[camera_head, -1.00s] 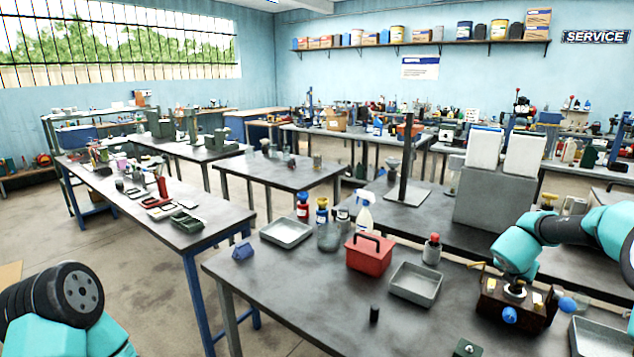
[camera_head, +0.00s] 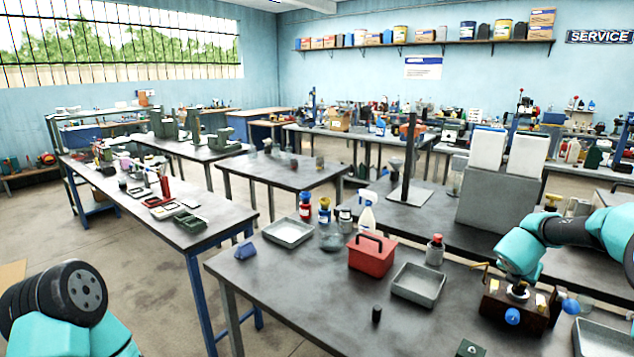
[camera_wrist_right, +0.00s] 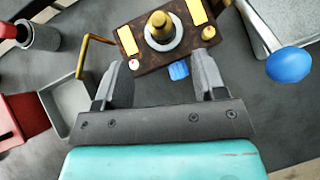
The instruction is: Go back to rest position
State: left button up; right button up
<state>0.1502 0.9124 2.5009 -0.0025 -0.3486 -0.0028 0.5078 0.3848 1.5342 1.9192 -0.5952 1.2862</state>
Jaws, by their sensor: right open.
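My right gripper (camera_wrist_right: 165,85) is open in the right wrist view, its two grey fingers apart with nothing between them. Just beyond the fingertips is a dark brown block (camera_wrist_right: 180,32) with yellow plates and a brass knob on a silver ring. In the head view my right arm comes in from the right over this block (camera_head: 528,313), and its fingers are hard to make out. A teal and black part of my left arm (camera_head: 70,300) is at the lower left; the left gripper itself is not in view.
Near the right arm are a blue ball knob (camera_wrist_right: 289,65), a bent brass rod (camera_wrist_right: 91,42) and a grey tray (camera_head: 418,286). A red toolbox (camera_head: 371,256), bottles and another tray (camera_head: 288,232) stand farther left.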

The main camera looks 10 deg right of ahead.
jog(key=x, duration=1)
jog(key=shift+f, duration=0.2)
jog(key=shift+w+d+r, duration=0.1)
jog(key=shift+d+r, duration=0.1)
jog(key=shift+d, duration=0.05)
jog(key=shift+r, duration=0.95)
jog(key=shift+r, duration=0.1)
